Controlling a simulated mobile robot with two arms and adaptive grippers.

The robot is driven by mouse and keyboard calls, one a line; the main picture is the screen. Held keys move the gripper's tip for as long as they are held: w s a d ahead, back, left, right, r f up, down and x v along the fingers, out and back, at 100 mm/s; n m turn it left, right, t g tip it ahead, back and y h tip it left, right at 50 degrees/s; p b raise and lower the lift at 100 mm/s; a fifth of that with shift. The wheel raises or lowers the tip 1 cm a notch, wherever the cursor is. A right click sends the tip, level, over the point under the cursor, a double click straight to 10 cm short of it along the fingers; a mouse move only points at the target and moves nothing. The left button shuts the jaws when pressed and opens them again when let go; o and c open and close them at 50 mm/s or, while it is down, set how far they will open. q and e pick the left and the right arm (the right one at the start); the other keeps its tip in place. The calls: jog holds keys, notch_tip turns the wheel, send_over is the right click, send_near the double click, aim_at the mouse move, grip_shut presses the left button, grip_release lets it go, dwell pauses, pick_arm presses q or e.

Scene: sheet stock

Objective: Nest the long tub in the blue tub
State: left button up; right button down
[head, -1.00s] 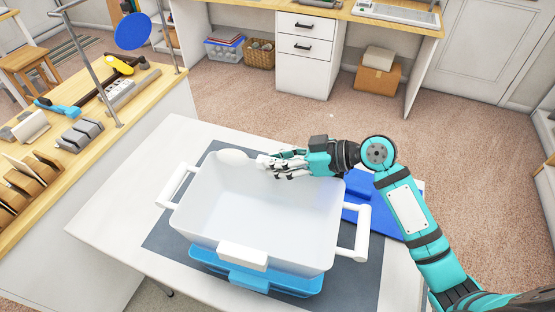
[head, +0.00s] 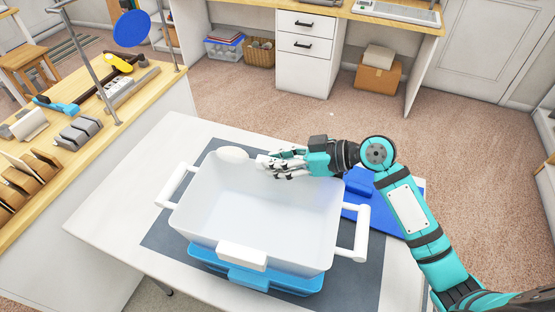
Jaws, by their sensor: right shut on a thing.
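The long tub (head: 255,210) is a translucent white tub with white handles at its ends and a white clip at the front. It sits over the blue tub (head: 290,283), whose front rim and clip show below it; most of the blue tub is hidden. I cannot tell how deep the long tub sits in it. My right gripper (head: 270,163) is at the far rim of the long tub, shut on that rim beside a white rounded part. My left gripper is not in view.
Both tubs stand on a dark grey mat (head: 160,238) on a white table (head: 110,215). A blue lid-like panel (head: 385,210) lies at the right, partly behind my arm. A wooden-topped bench (head: 160,85) with tools stands at the left. The table's left part is clear.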

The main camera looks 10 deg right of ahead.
aim_at(278, 182)
jog(key=shift+f, duration=0.1)
jog(key=shift+f+b, duration=1.2)
jog(key=shift+f, duration=0.05)
jog(key=shift+f, duration=0.1)
jog(key=shift+f+b, duration=1.1)
jog(key=shift+f, duration=0.2)
jog(key=shift+f+b, duration=0.95)
